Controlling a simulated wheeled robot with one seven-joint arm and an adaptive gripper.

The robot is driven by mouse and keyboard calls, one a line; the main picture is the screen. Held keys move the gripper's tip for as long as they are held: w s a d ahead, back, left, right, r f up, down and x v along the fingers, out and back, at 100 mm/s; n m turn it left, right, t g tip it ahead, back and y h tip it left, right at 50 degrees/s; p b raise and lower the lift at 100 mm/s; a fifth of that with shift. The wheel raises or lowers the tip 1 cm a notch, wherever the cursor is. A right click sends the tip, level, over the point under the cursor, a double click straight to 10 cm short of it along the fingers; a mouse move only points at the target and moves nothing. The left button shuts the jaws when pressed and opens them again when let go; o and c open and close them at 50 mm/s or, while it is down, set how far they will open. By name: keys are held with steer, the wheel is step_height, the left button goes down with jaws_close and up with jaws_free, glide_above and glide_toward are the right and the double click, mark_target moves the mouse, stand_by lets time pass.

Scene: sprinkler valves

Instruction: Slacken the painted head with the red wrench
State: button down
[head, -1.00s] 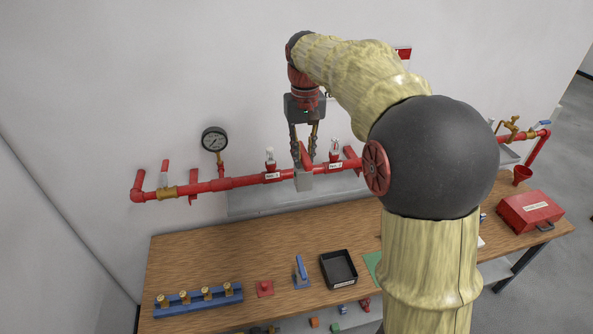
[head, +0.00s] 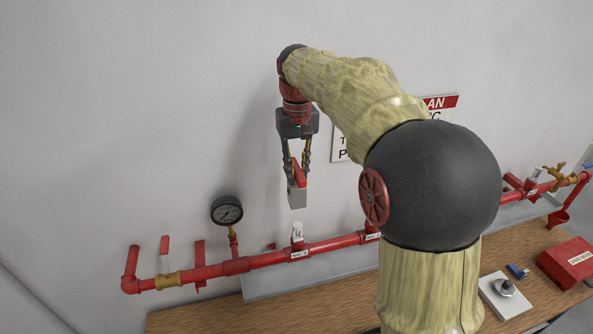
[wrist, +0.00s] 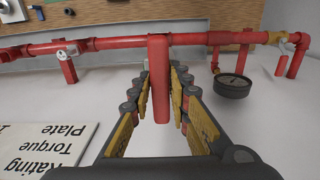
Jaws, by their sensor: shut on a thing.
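My gripper (head: 298,168) is shut on the red wrench (head: 298,180), which has a red handle and a grey block-like head at its lower end. The wrench hangs in the air above the red pipe, apart from it. In the wrist view, the wrench's red handle (wrist: 159,80) stands between the fingers. A whitish sprinkler head (head: 297,232) stands upright on the pipe below the wrench, beside a small label. Another head (wrist: 70,52) shows in the wrist view; my arm hides it in the head view. I cannot tell which head is painted.
The red pipe (head: 210,271) runs along the wall, with a pressure gauge (head: 227,211) rising from it left of the wrench. A wooden bench (head: 215,318) lies below, with a red box (head: 570,262) at right. A wall sign (head: 440,104) is partly behind my arm.

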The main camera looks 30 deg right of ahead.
steer(key=shift+s+r, duration=0.1)
steer(key=shift+s, duration=0.05)
steer(key=shift+f, duration=0.65)
step_height(320, 180, down, 6)
steer(key=b, duration=0.3)
steer(key=shift+r, duration=0.15)
steer(key=shift+p, duration=0.35)
stand_by(1.4)
